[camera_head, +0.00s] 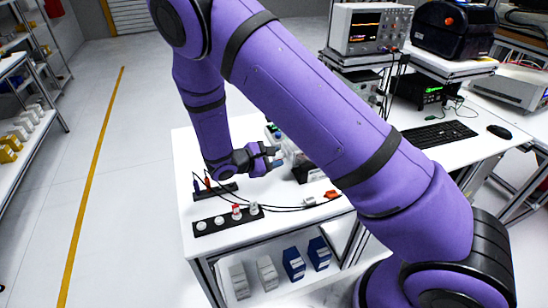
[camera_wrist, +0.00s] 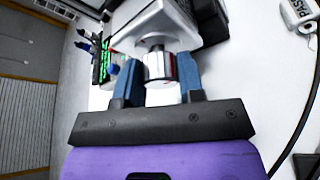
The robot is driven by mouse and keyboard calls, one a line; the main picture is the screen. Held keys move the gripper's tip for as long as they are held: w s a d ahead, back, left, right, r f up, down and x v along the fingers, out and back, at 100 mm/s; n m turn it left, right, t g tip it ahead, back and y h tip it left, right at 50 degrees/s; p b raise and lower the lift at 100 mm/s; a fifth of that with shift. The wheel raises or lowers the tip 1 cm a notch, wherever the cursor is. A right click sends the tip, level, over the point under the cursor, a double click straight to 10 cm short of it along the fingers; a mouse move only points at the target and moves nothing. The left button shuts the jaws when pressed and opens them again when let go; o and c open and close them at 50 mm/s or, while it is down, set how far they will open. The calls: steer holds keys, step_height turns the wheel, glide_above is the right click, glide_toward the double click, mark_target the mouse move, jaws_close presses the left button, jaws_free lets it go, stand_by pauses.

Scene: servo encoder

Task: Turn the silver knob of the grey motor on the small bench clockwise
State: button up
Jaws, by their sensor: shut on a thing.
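The grey motor (camera_wrist: 152,24) is at the top of the wrist view, with its shaft toward me. Its silver knob (camera_wrist: 159,66), with a red mark on its right side, sits between the two blue fingers of my gripper (camera_wrist: 158,72). The gripper is shut on the knob. In the head view, my gripper (camera_head: 275,158) reaches right over the small white bench (camera_head: 190,148). The motor (camera_head: 291,153) shows there only in part, and my upper arm hides some of the area beside it. The knob is too small to make out in that view.
A black strip with several round knobs (camera_head: 227,219) lies at the bench's front. A desk with an oscilloscope (camera_head: 370,29) and keyboard (camera_head: 438,134) stands right. Floor on the left is clear.

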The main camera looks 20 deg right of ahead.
steer(key=m+t, duration=0.2)
steer(key=m, duration=0.1)
steer(key=shift+s+f+h, duration=0.1)
steer(key=shift+h, duration=0.2)
steer(key=m, duration=0.2)
steer(key=m+t+h, duration=0.1)
steer(key=m, duration=0.1)
steer(key=shift+f+t, duration=0.1)
steer(key=shift+t, duration=0.2)
steer(key=shift+m+h, duration=0.3)
steer(key=shift+m, duration=0.1)
steer(key=o, duration=0.9)
steer(key=shift+v, duration=3.8)
